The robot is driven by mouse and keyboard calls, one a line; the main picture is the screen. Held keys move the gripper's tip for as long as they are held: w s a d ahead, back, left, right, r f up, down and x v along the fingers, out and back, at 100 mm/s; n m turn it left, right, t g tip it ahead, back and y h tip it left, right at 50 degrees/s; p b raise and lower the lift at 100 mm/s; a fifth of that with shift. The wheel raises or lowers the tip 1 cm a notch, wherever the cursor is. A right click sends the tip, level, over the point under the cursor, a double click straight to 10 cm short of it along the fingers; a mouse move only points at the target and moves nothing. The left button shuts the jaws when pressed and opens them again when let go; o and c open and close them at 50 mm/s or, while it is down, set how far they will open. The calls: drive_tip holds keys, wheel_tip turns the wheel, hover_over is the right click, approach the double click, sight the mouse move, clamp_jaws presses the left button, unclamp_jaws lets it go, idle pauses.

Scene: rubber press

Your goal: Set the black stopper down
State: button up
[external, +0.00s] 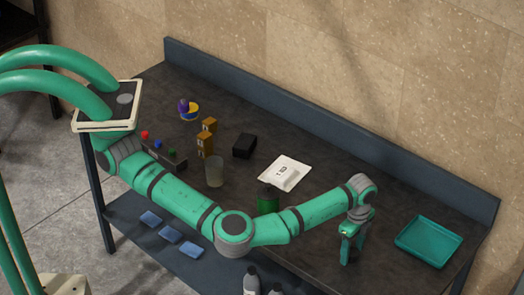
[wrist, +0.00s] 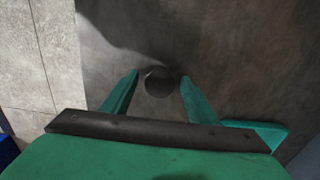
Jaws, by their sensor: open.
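The black stopper (wrist: 159,82) shows in the wrist view as a dark round shape on the dark tabletop. It lies between the tips of my gripper (wrist: 159,76), with a small gap to the finger on each side. My gripper is open and holds nothing. In the external view my gripper (external: 347,257) points down, low over the front right part of the table. I cannot make out the stopper there.
A teal tray (external: 428,259) lies on the table (external: 310,238) to the right of my gripper. A raised rim (external: 330,130) runs along the back.

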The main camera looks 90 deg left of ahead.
sight(352, 251)
wheel_tip(352, 251, up, 12)
idle(0.4)
idle(0.3)
